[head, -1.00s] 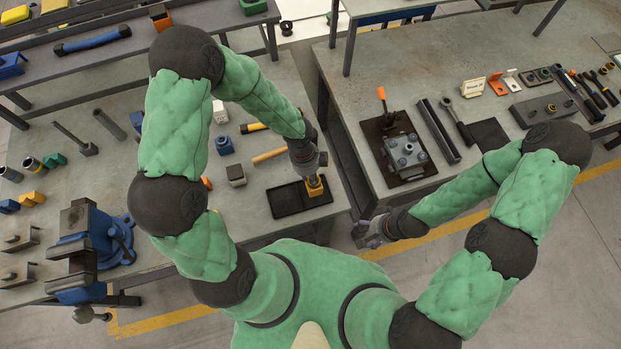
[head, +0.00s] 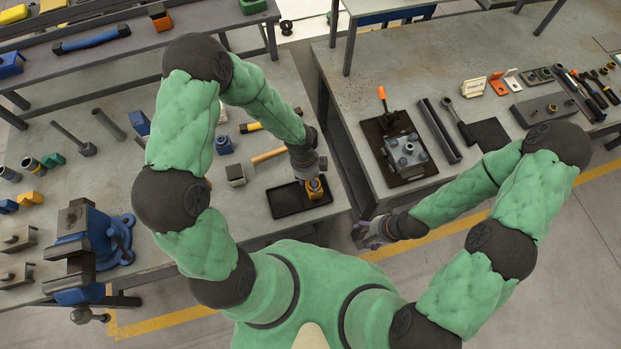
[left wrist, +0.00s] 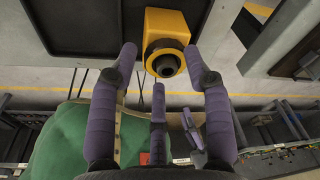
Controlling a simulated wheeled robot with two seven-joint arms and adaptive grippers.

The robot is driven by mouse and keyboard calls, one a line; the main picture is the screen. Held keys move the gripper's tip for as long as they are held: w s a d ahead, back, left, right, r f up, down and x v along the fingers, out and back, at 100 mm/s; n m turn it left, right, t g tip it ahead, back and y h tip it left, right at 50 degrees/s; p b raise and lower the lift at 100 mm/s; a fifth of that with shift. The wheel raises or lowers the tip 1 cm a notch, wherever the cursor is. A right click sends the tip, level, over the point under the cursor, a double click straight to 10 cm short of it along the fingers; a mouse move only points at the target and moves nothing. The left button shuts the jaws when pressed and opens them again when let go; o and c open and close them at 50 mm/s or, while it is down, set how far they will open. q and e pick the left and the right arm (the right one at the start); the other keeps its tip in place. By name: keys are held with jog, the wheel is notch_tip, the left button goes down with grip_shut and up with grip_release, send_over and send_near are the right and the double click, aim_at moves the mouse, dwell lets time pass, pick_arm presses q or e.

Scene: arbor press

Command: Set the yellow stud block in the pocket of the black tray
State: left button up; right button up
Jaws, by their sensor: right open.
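The yellow stud block (head: 315,190), with a dark round stud on top, stands upright at the right end of the black tray (head: 283,204). I cannot tell whether it is fully down in the pocket. In the left wrist view, the block (left wrist: 168,24) shows between and just beyond the fingertips of my left gripper (left wrist: 160,54). These fingers are spread, with a clear gap on the block's left side; the right fingertip looks close to it. The tray also shows there (left wrist: 85,22). My right gripper (head: 366,232) is open and empty, off the bench near the floor line.
A wooden-handled hammer (head: 268,156) and a grey block (head: 236,175) lie behind the tray. A blue vise (head: 92,240) stands at the left. The right bench holds a grey fixture with studs (head: 406,152) on a dark plate.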

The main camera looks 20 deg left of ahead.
pick_arm(q)
jog(key=shift+r, duration=0.15)
notch_tip(320, 180, up, 12)
jog(key=a+p, duration=0.2)
jog(key=s+d+f+n, duration=0.1)
jog(key=s+f+n, duration=0.2)
jog(key=f+n, duration=0.2)
jog(key=s+d+f+n+h, duration=0.1)
jog(key=f+n, duration=0.4)
jog(key=n, duration=0.5)
jog(key=s+d+f+n+h, duration=0.1)
jog(key=s+d+f+n, duration=0.1)
jog(key=s+f+n, duration=0.3)
jog(key=shift+d+n+t, duration=0.3)
jog(key=shift+n, duration=0.9)
jog(key=shift+s+a+f+n, duration=0.1)
jog(key=shift+s+f+n, duration=0.35)
jog(key=shift+n, duration=0.45)
